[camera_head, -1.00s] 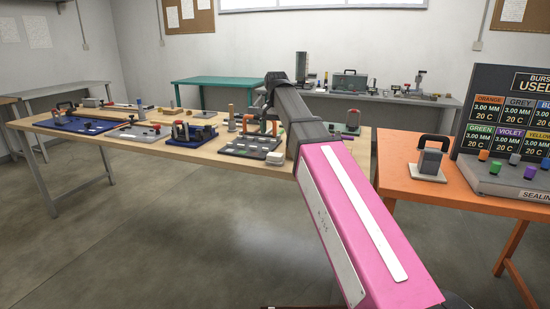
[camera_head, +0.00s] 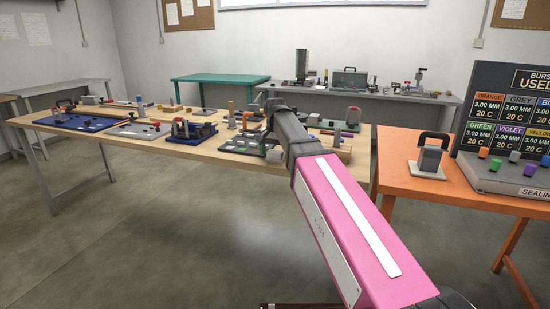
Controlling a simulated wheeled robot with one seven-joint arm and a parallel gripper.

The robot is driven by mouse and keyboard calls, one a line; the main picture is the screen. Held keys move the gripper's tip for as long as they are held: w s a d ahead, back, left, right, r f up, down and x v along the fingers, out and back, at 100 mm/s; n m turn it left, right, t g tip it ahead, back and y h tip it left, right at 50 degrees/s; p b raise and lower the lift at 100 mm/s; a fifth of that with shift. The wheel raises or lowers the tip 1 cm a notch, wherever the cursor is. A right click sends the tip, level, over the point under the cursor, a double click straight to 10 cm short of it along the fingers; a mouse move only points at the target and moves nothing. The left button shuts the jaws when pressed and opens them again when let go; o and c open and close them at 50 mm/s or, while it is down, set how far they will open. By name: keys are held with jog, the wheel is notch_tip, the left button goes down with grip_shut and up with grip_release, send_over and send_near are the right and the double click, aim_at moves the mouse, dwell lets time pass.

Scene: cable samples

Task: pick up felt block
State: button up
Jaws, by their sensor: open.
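My gripper (camera_head: 262,146) is small and dark in the head view, low over the right part of the wooden table, and open. It stands over the grey tray (camera_head: 240,148), partly behind my own wrist. A small pale block (camera_head: 275,156) sits at the table's front edge, just right of the gripper tip. It may be the felt block, but I cannot tell for sure at this size. I cannot tell whether the gripper touches it.
The wooden table (camera_head: 215,155) also holds blue trays (camera_head: 75,122) and a dark clamp fixture (camera_head: 185,130). To the right, an orange table (camera_head: 450,192) carries a grey block with a handle (camera_head: 431,158) and a sign board (camera_head: 510,105). The floor in front is clear.

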aim_at(275, 151)
jog(key=c, duration=1)
jog(key=shift+r, duration=0.1)
jog(key=shift+r, duration=0.5)
notch_tip(275, 151, up, 2)
jog(key=shift+r, duration=0.25)
jog(key=s+a+r, duration=0.2)
jog(key=s+r, duration=0.5)
jog(key=s, duration=0.4)
jog(key=shift+s+r, duration=0.15)
jog(key=shift+s, duration=0.1)
